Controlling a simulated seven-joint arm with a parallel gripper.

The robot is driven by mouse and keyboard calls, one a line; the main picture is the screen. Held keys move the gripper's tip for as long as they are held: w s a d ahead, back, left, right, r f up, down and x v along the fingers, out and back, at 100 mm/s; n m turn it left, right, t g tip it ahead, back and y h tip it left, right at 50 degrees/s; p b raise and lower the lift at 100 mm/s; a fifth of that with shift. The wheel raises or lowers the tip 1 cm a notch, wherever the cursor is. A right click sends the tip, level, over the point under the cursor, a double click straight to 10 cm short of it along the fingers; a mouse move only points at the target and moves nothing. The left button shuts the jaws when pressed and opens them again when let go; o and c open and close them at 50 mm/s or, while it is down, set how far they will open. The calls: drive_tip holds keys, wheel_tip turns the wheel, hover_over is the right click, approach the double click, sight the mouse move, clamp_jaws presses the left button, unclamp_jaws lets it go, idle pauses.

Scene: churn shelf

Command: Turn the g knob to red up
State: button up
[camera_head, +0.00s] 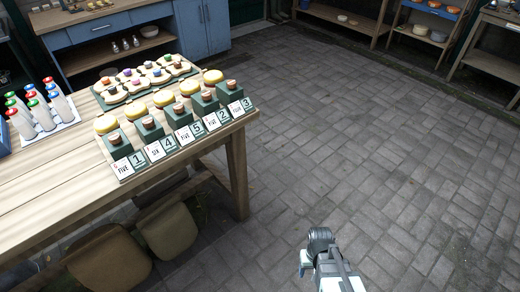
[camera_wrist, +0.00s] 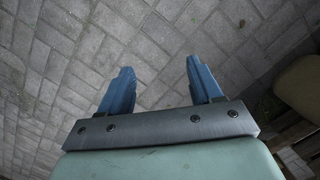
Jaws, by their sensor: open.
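A row of dark green blocks (camera_head: 160,143) stands along the right part of the wooden table in the head view. Each block has a small brown knob-like top (camera_head: 149,122), with a yellow round piece behind it and white number and word cards in front. Which of these, if any, is the g knob I cannot tell; no letter g or red mark is readable. My gripper (camera_wrist: 158,66) shows in the wrist view with two blue fingers spread apart, empty, over grey paving. It is away from the table blocks.
The wooden table (camera_head: 50,187) fills the left, with a tray of colourful-topped pieces (camera_head: 146,78) and several red-, green- and blue-capped bottles (camera_head: 52,92) on it. Stools (camera_head: 168,230) stand under its front edge. The paved floor (camera_head: 370,150) right of it is clear.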

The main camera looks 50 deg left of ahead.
drive_tip(key=s+a+r+n+t+y, duration=0.1)
drive_tip(key=s+a+r+n, duration=0.1)
drive_tip(key=s+a+r, duration=0.65)
drive_tip(key=s+a+r+n+y, duration=0.15)
drive_tip(key=a+r, duration=0.35)
drive_tip(key=a, duration=0.9)
drive_tip(key=s+a+r+n+t+y, duration=0.1)
drive_tip(key=s+a+r+n, duration=0.35)
drive_tip(key=a, duration=0.75)
drive_tip(key=s+a+r+y, duration=0.2)
drive_tip(key=s+a+r, duration=0.6)
drive_tip(key=s+r, duration=0.45)
drive_tip(key=s+a+r+y, duration=0.1)
drive_tip(key=s+a+r, duration=0.8)
drive_tip(key=r, duration=0.7)
wheel_tip(320, 180, up, 11)
drive_tip(key=m+t+h, duration=0.2)
drive_tip(key=m, duration=0.7)
hover_over(114, 136)
drive_tip(key=s+d, duration=0.4)
drive_tip(key=x, duration=1.4)
